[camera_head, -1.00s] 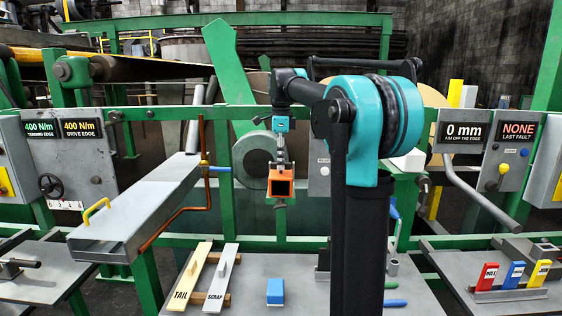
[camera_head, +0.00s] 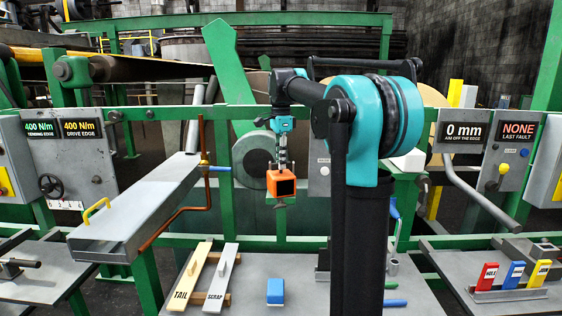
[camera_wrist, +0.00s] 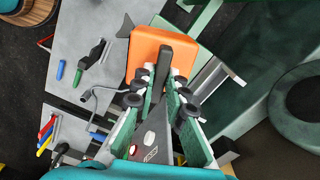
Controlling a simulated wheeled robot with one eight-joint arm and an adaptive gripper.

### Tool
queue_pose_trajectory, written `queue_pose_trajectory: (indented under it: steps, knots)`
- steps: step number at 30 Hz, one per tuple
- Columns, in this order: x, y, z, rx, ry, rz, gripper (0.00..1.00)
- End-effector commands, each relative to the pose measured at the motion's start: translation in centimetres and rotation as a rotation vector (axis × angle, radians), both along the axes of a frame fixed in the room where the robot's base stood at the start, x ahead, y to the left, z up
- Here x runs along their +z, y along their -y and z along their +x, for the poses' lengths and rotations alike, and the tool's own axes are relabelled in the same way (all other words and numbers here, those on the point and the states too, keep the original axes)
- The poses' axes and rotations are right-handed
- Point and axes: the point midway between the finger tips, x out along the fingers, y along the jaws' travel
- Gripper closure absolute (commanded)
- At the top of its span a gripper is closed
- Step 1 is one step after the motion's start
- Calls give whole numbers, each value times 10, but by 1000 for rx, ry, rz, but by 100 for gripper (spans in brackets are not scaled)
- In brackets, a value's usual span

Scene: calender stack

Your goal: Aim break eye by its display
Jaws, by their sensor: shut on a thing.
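The break eye, an orange box (camera_head: 272,184) with a dark square face, hangs at mid-picture in the head view, in front of the green frame. It also shows in the wrist view (camera_wrist: 143,48), with a dark bar on its near side. My gripper (camera_wrist: 163,82) is shut on that dark bar. In the head view my gripper (camera_head: 283,160) is small, just above the box. The display (camera_head: 464,133) on the right reads "0 mm", with smaller text about aim off the edge. The box's underside is partly hidden.
A grey table (camera_head: 250,262) below holds TAIL (camera_head: 190,277) and SCRAP (camera_head: 221,277) boards and a blue block (camera_head: 275,291). A grey chute (camera_head: 140,208) stands left. A rack with red, blue and yellow tabs (camera_head: 514,275) stands right.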

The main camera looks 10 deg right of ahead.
Motion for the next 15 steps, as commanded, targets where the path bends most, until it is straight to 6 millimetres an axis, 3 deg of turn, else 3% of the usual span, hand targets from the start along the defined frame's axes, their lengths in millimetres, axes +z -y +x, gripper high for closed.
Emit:
queue_pose_trajectory:
  steps: [15]
  knots:
    - [0, 0, 0, 489, 1, 0, 100]
